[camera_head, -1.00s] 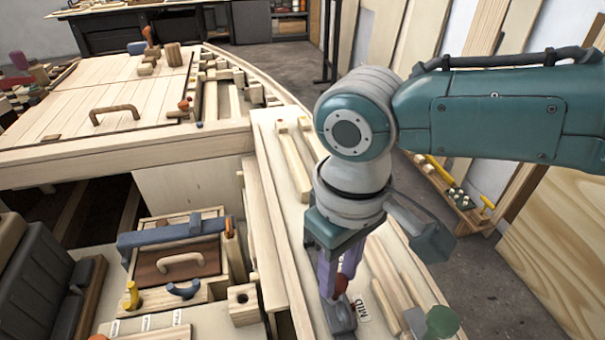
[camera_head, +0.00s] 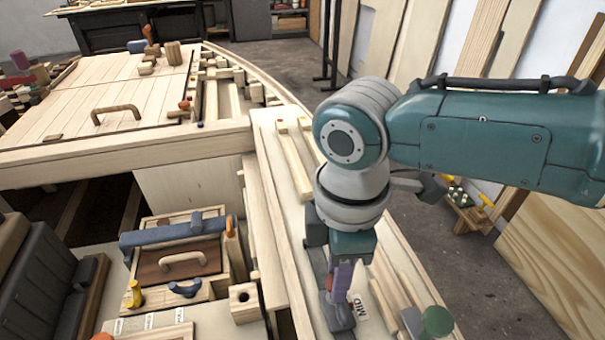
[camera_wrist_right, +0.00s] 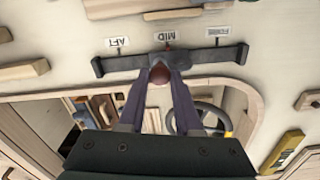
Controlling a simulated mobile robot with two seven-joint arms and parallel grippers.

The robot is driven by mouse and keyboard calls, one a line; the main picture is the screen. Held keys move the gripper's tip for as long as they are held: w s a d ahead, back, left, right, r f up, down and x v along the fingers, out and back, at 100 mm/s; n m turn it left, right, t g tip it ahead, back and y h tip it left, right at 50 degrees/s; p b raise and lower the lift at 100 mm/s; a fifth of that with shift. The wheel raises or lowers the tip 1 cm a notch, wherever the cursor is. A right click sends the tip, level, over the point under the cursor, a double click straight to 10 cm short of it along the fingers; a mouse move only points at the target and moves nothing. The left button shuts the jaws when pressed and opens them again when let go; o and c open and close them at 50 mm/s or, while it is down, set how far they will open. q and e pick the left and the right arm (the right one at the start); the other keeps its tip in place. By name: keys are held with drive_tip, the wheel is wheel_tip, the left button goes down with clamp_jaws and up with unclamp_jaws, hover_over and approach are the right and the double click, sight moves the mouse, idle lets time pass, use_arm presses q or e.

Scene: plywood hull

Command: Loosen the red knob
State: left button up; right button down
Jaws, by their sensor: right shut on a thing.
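The red knob (camera_wrist_right: 160,76) sits at the middle of a dark grey bar (camera_wrist_right: 205,56) in the right wrist view, below the MID label (camera_wrist_right: 165,37). My right gripper (camera_wrist_right: 159,80) has its two purple fingers closed on the knob, one on each side. In the head view my right gripper (camera_head: 337,288) points down at the grey bar (camera_head: 338,317) on the pale side deck, and its fingers largely hide the knob. My left gripper is not in view.
A green cylinder (camera_head: 437,321) stands right of the grey bar, near pale wooden strips. To the left are a hatch with a wooden handle (camera_head: 183,260), a yellow peg (camera_head: 135,294) and a wooden block with a hole (camera_head: 243,302).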

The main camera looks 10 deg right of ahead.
drive_tip(key=n, duration=0.5)
drive_tip(key=shift+n, duration=0.3)
drive_tip(key=n, duration=0.4)
drive_tip(key=shift+b, duration=0.3)
drive_tip(key=n+b, duration=0.1)
drive_tip(key=n, duration=0.4)
drive_tip(key=shift+f+n, duration=0.1)
drive_tip(key=shift+n, duration=0.3)
drive_tip(key=shift+n+b, duration=0.35)
drive_tip(key=shift+n, duration=1.95)
drive_tip(key=c, duration=0.6)
unclamp_jaws()
wheel_tip(320, 180, up, 10)
drive_tip(key=p, duration=0.1)
drive_tip(key=shift+p, duration=0.3)
